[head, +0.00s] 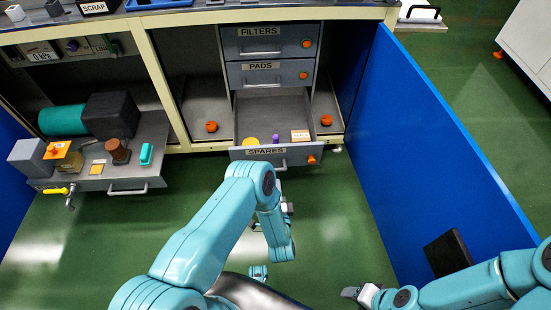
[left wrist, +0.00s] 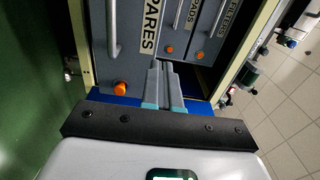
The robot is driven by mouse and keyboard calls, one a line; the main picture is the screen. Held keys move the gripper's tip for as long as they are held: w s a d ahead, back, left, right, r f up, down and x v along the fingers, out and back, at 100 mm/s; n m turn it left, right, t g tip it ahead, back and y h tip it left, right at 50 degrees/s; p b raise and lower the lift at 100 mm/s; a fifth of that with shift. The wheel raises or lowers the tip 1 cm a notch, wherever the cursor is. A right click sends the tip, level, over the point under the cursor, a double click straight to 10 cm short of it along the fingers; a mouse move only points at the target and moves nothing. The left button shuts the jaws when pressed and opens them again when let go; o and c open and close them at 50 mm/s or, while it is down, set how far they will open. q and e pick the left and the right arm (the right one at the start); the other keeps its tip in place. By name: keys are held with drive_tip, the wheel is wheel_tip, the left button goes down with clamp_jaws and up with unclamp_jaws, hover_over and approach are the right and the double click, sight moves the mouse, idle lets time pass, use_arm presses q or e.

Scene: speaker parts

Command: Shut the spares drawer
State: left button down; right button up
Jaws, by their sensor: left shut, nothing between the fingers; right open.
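The spares drawer (head: 240,154) is the lowest grey drawer in the middle cabinet and stands pulled out, its interior visible. Its SPARES label, bar handle and orange knob also show on its front in the left wrist view (left wrist: 133,60). It holds a yellow disc (head: 251,141), a purple piece (head: 276,138) and a pale labelled block (head: 300,135). My left gripper is mostly hidden behind its own arm in the head view, low in front of the drawer. In the left wrist view its fingers (left wrist: 164,85) are shut and empty near the drawer's knob end; contact is unclear. My right gripper (head: 352,292) is open, low at right.
The filters drawer (head: 285,31) and pads drawer (head: 250,76) above are closed. A loaded pull-out tray (head: 125,185) with a yellow-handled tap projects at left. A blue panel (head: 425,150) bounds the right. Green floor lies clear before the spares drawer.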

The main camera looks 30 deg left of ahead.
sight(273, 147)
use_arm(q)
drive_tip(key=b+x, duration=0.9)
drive_tip(key=x, duration=0.4)
drive_tip(key=shift+w+a, duration=0.1)
drive_tip(key=shift+w, duration=0.2)
use_arm(e)
wheel_tip(273, 147, down, 10)
drive_tip(key=shift+w, duration=0.35)
use_arm(q)
drive_tip(key=shift+w+b, duration=0.15)
drive_tip(key=shift+b, duration=0.2)
use_arm(e)
drive_tip(key=shift+f, duration=0.2)
